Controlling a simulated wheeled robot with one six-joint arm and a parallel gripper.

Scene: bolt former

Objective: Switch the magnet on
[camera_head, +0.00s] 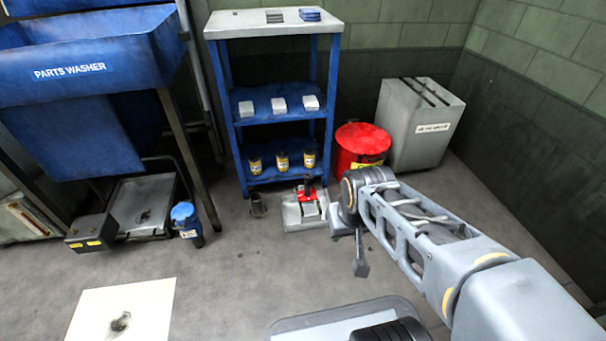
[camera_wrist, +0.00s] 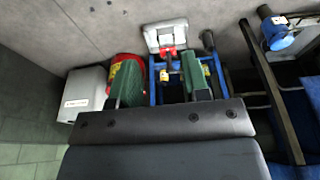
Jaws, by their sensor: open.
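A light grey block with a red part and a dark upright post (camera_head: 305,208) sits on the floor in front of the blue shelf. It may be the magnet; no switch marking is readable. In the wrist view the grey block (camera_wrist: 166,36) shows at the top centre, with its red part towards the gripper. My gripper (camera_wrist: 160,76) is open, with green pads apart and no object held between them. In the head view my gripper (camera_head: 360,258) hangs to the right of and nearer than the block, apart from it. Its fingers are only partly visible there.
The blue shelf (camera_head: 238,135) holds small boxes and yellow-labelled bottles. A red can (camera_head: 362,145) and grey bin (camera_head: 420,125) stand at its right. A small dark cup (camera_head: 258,204) stands left of the block. The floor (camera_head: 235,265) in front is mostly clear.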

